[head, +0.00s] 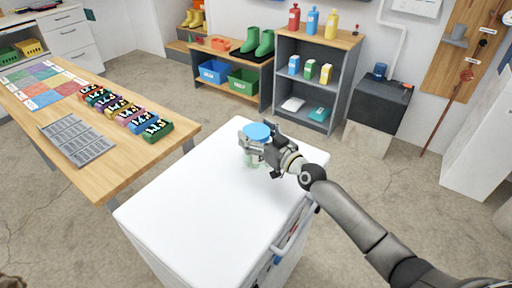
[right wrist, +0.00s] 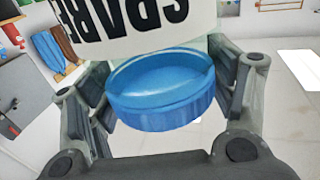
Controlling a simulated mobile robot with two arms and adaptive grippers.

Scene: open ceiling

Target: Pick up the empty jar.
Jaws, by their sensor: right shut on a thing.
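A jar with a blue lid (head: 257,131) stands upright at the white worktop's far part in the head view. Its body is pale and partly hidden by my right gripper (head: 262,150). In the right wrist view the blue lid (right wrist: 163,92) is between the two fingers, and a white label reading "SPARE" (right wrist: 130,18) shows upside down on the jar. My right gripper is shut on the jar. Whether the jar touches the worktop is hard to tell. The jar's contents are not visible. My left gripper is out of view.
The white worktop (head: 195,205) is otherwise bare, with a handle (head: 291,232) on its right side. A wooden table (head: 165,108) at left holds a grey rack (head: 76,138), a coloured mat and several coloured items. Shelves (head: 330,45) with bottles stand behind.

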